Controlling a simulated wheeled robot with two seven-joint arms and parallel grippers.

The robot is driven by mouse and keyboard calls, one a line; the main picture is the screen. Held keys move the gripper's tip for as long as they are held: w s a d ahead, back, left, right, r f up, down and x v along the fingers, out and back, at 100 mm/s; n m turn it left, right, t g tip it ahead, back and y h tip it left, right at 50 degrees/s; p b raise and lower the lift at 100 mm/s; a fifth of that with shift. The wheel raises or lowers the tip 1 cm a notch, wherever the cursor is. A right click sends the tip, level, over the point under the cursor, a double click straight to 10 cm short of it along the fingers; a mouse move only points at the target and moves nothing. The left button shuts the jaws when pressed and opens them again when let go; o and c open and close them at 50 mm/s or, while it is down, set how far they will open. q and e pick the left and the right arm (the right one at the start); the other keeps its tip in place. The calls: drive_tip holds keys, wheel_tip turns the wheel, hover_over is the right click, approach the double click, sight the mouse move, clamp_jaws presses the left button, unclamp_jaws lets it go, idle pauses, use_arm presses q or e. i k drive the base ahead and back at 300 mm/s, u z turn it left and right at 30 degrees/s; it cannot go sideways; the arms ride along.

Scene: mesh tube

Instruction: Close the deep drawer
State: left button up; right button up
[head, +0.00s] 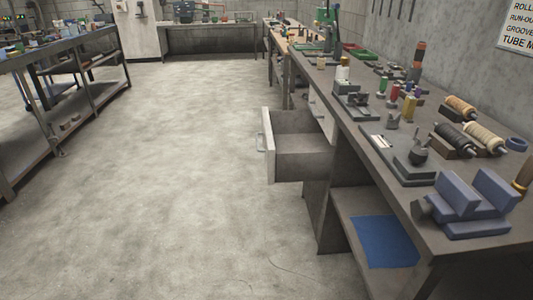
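The deep drawer (303,165) is a grey box standing open from the left side of the long workbench. Its lighter front panel (268,145) faces left and carries a small handle (260,143). The part of the drawer inside that shows looks empty. Neither of my grippers is in the head view, so nothing of mine is seen touching the drawer.
The workbench top (375,145) holds spools, small fixtures and a blue block (470,205). A blue sheet (385,242) lies on the low shelf below. A shelf table (60,95) stands at the left. The concrete floor (170,190) between is clear.

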sight(296, 148)
drive_tip(key=z, duration=0.25)
drive_tip(key=k, duration=0.4)
drive_tip(key=u, duration=1.3)
drive_tip(key=i, duration=0.9)
drive_tip(key=z, duration=0.65)
drive_tip(key=i, duration=0.95)
drive_tip(key=z, duration=1.9)
